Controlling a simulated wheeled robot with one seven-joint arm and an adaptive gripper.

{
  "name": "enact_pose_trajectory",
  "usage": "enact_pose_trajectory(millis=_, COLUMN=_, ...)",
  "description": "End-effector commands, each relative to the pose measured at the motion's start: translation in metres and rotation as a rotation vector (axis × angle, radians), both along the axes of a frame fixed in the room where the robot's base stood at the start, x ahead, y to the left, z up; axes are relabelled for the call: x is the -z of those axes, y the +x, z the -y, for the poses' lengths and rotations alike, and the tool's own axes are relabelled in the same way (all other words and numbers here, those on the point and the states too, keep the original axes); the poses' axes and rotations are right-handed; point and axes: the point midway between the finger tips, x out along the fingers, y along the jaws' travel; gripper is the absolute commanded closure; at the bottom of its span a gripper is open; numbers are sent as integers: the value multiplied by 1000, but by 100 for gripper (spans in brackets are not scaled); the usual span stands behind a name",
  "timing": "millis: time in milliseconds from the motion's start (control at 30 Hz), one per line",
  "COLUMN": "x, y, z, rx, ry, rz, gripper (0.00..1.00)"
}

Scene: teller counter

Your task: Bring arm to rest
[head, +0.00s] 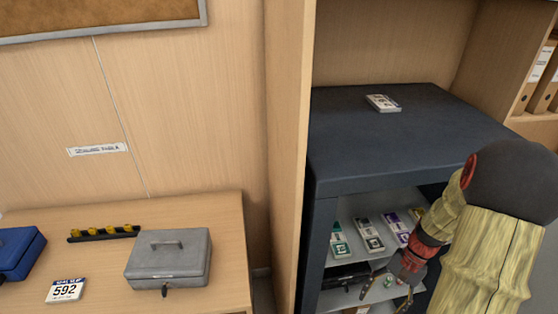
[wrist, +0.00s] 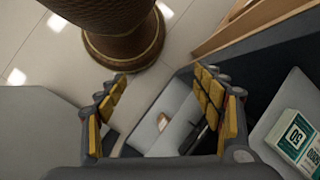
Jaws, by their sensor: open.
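My arm reaches in from the right in the head view. My gripper (head: 388,283) is at the open front of the dark cabinet, near its shelves. In the wrist view my gripper (wrist: 163,112) shows two yellow-padded fingers spread wide apart with nothing between them. Beyond the fingers lie a pale lower shelf (wrist: 160,105) with a small item on it. A banknote bundle marked 50 (wrist: 294,137) lies on a shelf at the right of the wrist view, apart from the fingers.
The dark cabinet (head: 400,130) has a banknote bundle (head: 382,103) on top and several bundles on its upper shelf (head: 350,210). At left, a desk (head: 225,255) holds a grey cash box (head: 168,258), a blue box (head: 18,252) and a 592 card (head: 65,290).

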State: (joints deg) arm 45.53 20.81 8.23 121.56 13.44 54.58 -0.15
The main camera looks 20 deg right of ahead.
Motion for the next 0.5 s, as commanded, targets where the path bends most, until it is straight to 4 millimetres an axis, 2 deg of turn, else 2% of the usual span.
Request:
enact_pose_trajectory(millis=33, x=-16, y=3, z=-7, rx=-50, ry=-40, rz=23, gripper=32)
enact_pose_trajectory(millis=100, x=-35, y=4, z=-17, rx=-114, ry=-90, rz=51, gripper=32)
enact_pose_trajectory(millis=500, x=-128, y=0, z=-82, rx=-453, ry=-344, rz=252, gripper=32)
